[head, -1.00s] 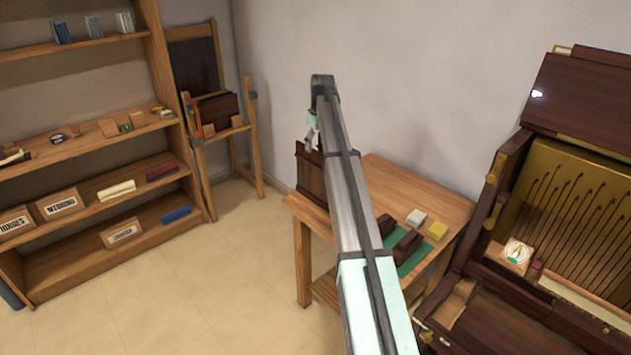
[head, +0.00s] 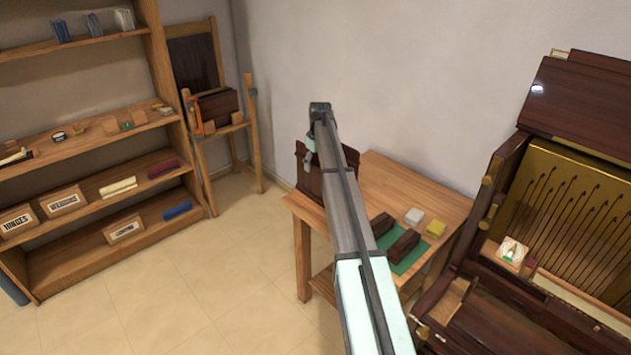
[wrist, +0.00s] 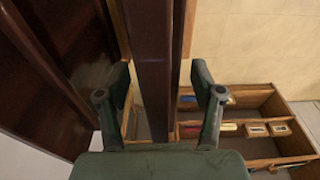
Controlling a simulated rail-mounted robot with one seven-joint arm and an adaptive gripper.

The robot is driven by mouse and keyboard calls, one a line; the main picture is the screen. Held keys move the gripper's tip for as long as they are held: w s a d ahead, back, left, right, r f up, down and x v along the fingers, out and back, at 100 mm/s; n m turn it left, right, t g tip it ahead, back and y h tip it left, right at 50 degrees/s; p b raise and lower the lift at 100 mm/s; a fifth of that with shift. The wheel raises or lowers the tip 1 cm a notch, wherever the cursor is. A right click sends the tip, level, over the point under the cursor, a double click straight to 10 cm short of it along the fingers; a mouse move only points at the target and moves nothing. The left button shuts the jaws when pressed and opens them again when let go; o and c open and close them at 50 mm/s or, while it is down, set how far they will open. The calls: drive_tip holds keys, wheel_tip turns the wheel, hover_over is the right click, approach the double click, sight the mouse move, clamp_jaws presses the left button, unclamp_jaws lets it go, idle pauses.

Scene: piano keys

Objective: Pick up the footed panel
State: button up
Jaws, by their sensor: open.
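The footed panel (head: 311,182) is a dark brown wooden panel standing upright at the left end of the wooden table in the head view. Part of it is hidden behind my arm. My gripper (head: 311,150) is at its top edge there, small and partly hidden. In the wrist view my gripper (wrist: 160,82) is open, with one finger on each side of a long dark edge of the panel (wrist: 155,50). Gaps show beside the edge; I cannot tell whether either finger touches it. The panel's feet are not clearly visible.
The table (head: 400,180) also holds two dark blocks on a green mat (head: 413,258), a white block (head: 414,216) and a yellow block (head: 435,229). The open piano cabinet (head: 520,230) stands right, a shelf unit (head: 90,135) left.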

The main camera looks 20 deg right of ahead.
clamp_jaws()
drive_tip(key=shift+r, duration=0.1)
